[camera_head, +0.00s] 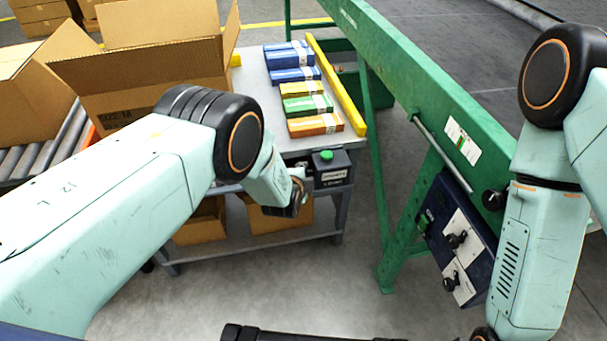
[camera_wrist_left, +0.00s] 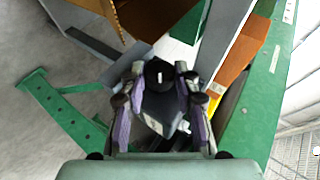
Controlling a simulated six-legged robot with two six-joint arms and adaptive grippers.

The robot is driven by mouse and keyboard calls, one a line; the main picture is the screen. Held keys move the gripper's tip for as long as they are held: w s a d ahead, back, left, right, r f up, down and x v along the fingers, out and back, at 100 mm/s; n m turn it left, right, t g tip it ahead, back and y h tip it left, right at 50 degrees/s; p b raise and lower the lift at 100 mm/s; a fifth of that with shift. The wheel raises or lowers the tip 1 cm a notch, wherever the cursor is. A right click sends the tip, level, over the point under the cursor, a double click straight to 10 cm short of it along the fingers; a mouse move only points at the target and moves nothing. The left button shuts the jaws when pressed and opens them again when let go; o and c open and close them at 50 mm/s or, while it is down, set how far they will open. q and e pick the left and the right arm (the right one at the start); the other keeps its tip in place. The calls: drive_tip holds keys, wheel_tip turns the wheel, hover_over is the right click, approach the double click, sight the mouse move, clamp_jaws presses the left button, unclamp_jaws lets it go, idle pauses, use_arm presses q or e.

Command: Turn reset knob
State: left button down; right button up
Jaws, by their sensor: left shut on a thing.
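In the left wrist view, a round black knob (camera_wrist_left: 158,70) with a short white line on its face sits between the two fingers of my left gripper (camera_wrist_left: 160,88). The fingers are closed on it from both sides. In the head view, my left gripper (camera_head: 290,203) is at the front edge of the table, just left of a dark box with a green button (camera_head: 331,170). The arm and wrist hide the grip there, and I cannot make out the held knob. My right arm comes down at the right; its gripper is out of view.
A grey table (camera_head: 262,105) carries several coloured cartons (camera_head: 314,125) beside a yellow rail (camera_head: 337,85). An open cardboard box (camera_head: 150,60) stands at the left. The green machine frame (camera_head: 400,60) bears a dark blue panel (camera_head: 436,215) with black knobs. Floor between table and machine is clear.

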idle(0.3)
use_arm(q)
drive_tip(key=c, duration=1.3)
unclamp_jaws()
drive_tip(key=shift+s, duration=0.1)
drive_tip(key=v, duration=0.7)
drive_tip(key=shift+s+a+r, duration=0.1)
